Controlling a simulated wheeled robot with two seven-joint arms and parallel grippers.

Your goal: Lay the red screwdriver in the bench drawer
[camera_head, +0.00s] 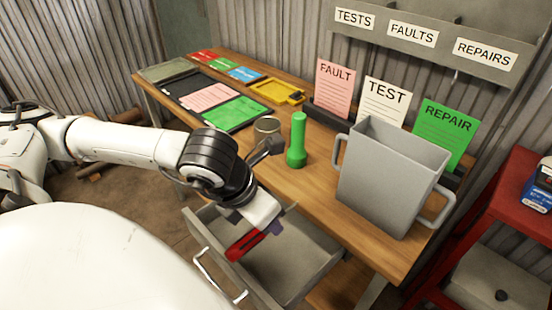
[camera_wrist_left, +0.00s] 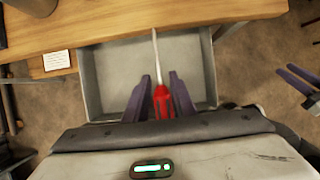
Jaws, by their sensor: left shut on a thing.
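The red screwdriver (camera_head: 244,245) is held in my left gripper (camera_head: 262,232), above the open bench drawer (camera_head: 310,262). In the left wrist view the screwdriver (camera_wrist_left: 161,100) has its red handle between the two purple fingers of the left gripper (camera_wrist_left: 161,92). Its pale shaft points toward the bench edge. The drawer (camera_wrist_left: 105,75) lies below it, and its visible floor looks bare. The height of the screwdriver above that floor is hard to tell. My right gripper (camera_wrist_left: 300,80) shows at the right edge of the left wrist view, fingers apart and empty.
On the bench (camera_head: 330,190) stand a green torch (camera_head: 297,140), a grey two-handled container (camera_head: 385,185) and a cup (camera_head: 267,130). Upright cards stand behind. A red cabinet (camera_head: 500,200) is at the right. The drawer's white handle (camera_head: 215,275) faces me.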

